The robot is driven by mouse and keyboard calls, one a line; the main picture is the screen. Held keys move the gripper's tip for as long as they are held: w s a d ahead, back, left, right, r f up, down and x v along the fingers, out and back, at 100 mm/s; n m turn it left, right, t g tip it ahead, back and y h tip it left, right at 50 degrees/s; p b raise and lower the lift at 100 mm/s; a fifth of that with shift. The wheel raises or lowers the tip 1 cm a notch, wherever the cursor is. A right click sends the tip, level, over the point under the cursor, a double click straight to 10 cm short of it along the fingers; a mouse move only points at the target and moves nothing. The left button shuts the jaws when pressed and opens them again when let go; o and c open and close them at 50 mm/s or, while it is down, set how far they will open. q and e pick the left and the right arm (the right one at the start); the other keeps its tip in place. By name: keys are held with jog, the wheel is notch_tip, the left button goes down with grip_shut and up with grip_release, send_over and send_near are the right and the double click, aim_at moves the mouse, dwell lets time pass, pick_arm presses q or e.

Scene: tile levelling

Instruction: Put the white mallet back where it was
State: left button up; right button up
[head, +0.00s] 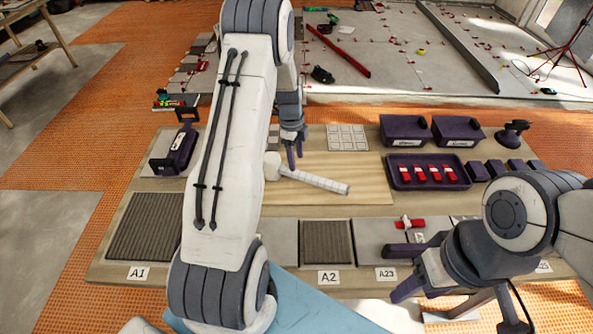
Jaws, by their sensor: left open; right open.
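The white mallet (318,181) lies on the light wooden board (350,160) in the middle of the bench. Its head is at the left, partly beside my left arm, and its ribbed handle points right. My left gripper (294,158) is open and empty, fingers down, just behind the mallet near its head. I cannot tell whether it touches the mallet. My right gripper (398,272) is open at the front right, by the tile labelled A23, apart from the mallet.
A purple tray (398,184) with red wedges, two purple bins (405,130) and a dark suction cup (513,131) stand at the back right. A purple tool (182,145) stands at the back left. Tiles line the front edge, one bearing a red clip (410,223).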

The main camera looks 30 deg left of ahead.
pick_arm(q)
notch_tip(320, 180, up, 5)
jog(key=s+d+r+n, duration=0.25)
jog(key=d+r, duration=0.25)
jog(key=d, duration=0.5)
jog(key=s+d+r+n, duration=0.1)
jog(key=s+d+r, duration=0.3)
jog(key=d, duration=0.6)
jog(key=s+d+r+n, duration=0.2)
jog(key=s+d, duration=0.2)
jog(key=s, duration=0.7)
jog(key=s+d+r+n, duration=0.2)
jog(key=s+d, duration=0.3)
jog(key=s, duration=0.6)
jog(key=shift+s+d+n, duration=0.15)
jog(key=shift+s+n, duration=0.25)
jog(key=shift+n, duration=0.35)
